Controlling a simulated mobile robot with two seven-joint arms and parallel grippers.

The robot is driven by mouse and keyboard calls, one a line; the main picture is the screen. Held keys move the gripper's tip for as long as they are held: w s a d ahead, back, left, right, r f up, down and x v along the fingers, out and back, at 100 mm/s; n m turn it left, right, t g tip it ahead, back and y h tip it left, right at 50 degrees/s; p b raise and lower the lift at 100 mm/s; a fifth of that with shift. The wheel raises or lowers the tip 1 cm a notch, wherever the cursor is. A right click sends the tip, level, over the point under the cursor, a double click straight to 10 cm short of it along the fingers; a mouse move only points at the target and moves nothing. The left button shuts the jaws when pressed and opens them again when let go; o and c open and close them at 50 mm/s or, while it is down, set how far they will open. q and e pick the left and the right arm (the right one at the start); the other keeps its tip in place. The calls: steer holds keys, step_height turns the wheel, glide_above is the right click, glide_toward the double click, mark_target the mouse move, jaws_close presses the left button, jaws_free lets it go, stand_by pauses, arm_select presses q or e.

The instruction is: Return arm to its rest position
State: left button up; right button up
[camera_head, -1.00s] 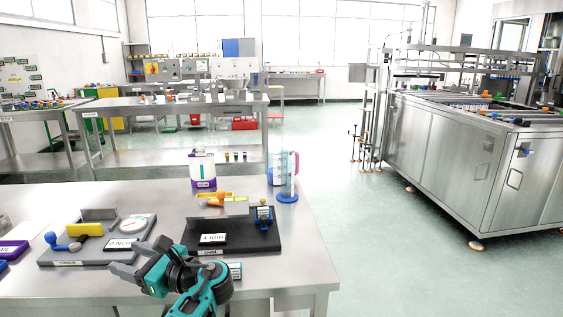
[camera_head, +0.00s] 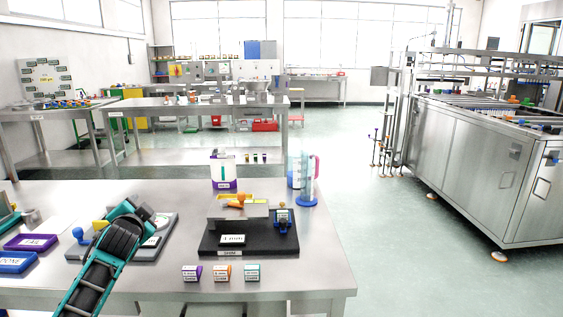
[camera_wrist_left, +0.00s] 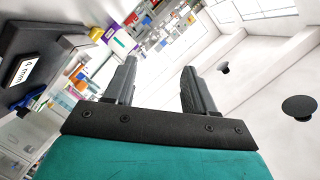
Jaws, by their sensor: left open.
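My left arm (camera_head: 105,262), teal and black, comes in from the lower left of the head view and reaches over the grey torque device board. The head view does not clearly show its fingertips. In the left wrist view my left gripper (camera_wrist_left: 157,88) has its two dark fingers spread apart with nothing between them. That view is tilted, with the room, wall and ceiling beyond the fingers. The arm hides part of the grey board (camera_head: 168,228) and its yellow part. My right gripper is not in view.
A black device (camera_head: 250,240) with a "1 mm" card stands right of the arm. Several small labelled boxes (camera_head: 222,273) line the table's front. Purple (camera_head: 32,242) and blue (camera_head: 12,262) trays lie left.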

arm_select(q)
steer(key=w+d+r+n+t+h, duration=0.1)
steer(key=d+r+n+t+h, duration=0.1)
steer(key=d+r+n+h, duration=0.15)
steer(key=s+d+f+g+h, duration=0.1)
steer(key=s+d+f, duration=0.45)
steer(key=f, duration=0.45)
steer(key=s+d+f+g+h, duration=0.1)
steer(key=s+d+f, duration=0.3)
steer(key=s+f, duration=0.4)
steer(key=s+d+f+g, duration=0.1)
steer(key=s+f, duration=0.3)
steer(key=s, duration=0.4)
steer(key=s+d+f+g+h, duration=0.1)
steer(key=s+d+f, duration=0.3)
steer(key=s, duration=0.4)
steer(key=s+d+f+g, duration=0.2)
steer(key=s+d+f, duration=0.1)
steer(key=s, duration=0.5)
steer(key=shift+d+f+n+h, duration=0.25)
steer(key=shift+f+n+h, duration=0.1)
steer(key=shift+f+n, duration=0.15)
